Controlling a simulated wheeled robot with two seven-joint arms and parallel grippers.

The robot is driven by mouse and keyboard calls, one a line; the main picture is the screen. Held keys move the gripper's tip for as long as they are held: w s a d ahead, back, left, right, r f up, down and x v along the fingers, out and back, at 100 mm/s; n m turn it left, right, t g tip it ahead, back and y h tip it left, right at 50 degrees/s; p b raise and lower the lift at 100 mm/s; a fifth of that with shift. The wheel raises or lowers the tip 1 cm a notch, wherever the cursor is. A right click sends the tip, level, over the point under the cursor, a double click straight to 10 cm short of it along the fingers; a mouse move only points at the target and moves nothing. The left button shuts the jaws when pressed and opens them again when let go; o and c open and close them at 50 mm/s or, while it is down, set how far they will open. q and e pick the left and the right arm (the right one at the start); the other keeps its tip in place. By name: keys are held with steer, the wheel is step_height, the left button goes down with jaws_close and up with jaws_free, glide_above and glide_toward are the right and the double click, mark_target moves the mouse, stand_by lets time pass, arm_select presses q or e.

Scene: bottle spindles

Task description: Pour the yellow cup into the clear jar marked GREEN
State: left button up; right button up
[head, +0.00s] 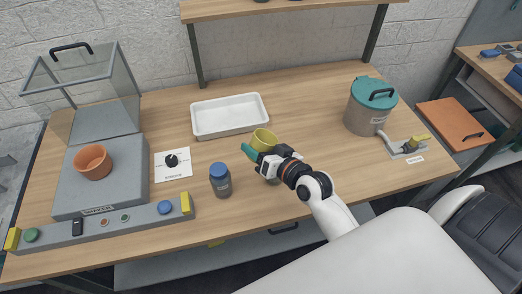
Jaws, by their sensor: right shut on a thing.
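The yellow cup (264,138) is at the middle of the table in the head view, just beyond the fingers of my right gripper (255,152). My right gripper is shut on the cup; a teal fingertip shows at its left. The cup's lower part is hidden by the gripper. Just below my gripper a small part of a greyish vessel (272,180) shows; the gripper covers most of it, and I cannot tell whether it is the clear jar marked GREEN. No GREEN label is readable. My left gripper is not in view.
A dark jar with a blue lid (220,181) stands left of my gripper. A white tray (229,133) lies behind. A teal-lidded pot (369,110) stands right. A grey scale-like unit (72,190) bears an orange pot (93,163) at left. The table between tray and pot is clear.

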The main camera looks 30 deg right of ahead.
steer(key=shift+a+r+m+y+b, duration=0.1)
steer(key=shift+m+y+b, duration=0.3)
steer(key=shift+m+b, duration=0.3)
steer(key=shift+a+r+m+y+b, duration=0.1)
steer(key=shift+m+y+b, duration=0.3)
steer(key=shift+m+b, duration=0.3)
steer(key=shift+f+m+t+y+b, duration=0.15)
steer(key=shift+m+t+y+b, duration=0.2)
steer(key=shift+m+b, duration=0.7)
steer(key=shift+d+f+m+t+y+b, duration=0.15)
steer(key=shift+d+m+t+y+b, duration=0.1)
steer(key=shift+m+b, duration=0.6)
steer(key=shift+d+f+m+t+y+b, duration=0.2)
steer(key=shift+m+b, duration=0.3)
steer(key=shift+m, duration=0.4)
steer(key=shift+d+f+m+t+y+b, duration=0.1)
steer(key=shift+d+f+m+t+b, duration=0.3)
steer(key=shift+m, duration=0.5)
steer(key=shift+w+d+r+m+t+b, duration=0.15)
steer(key=shift+d+r+m+t, duration=0.2)
steer(key=shift+m, duration=0.65)
steer(key=shift+s+d+r+m+t+b, duration=0.15)
steer(key=shift+d+r+m, duration=0.2)
steer(key=shift+m, duration=0.65)
steer(key=shift+w, duration=0.1)
steer(key=shift+a, duration=0.15)
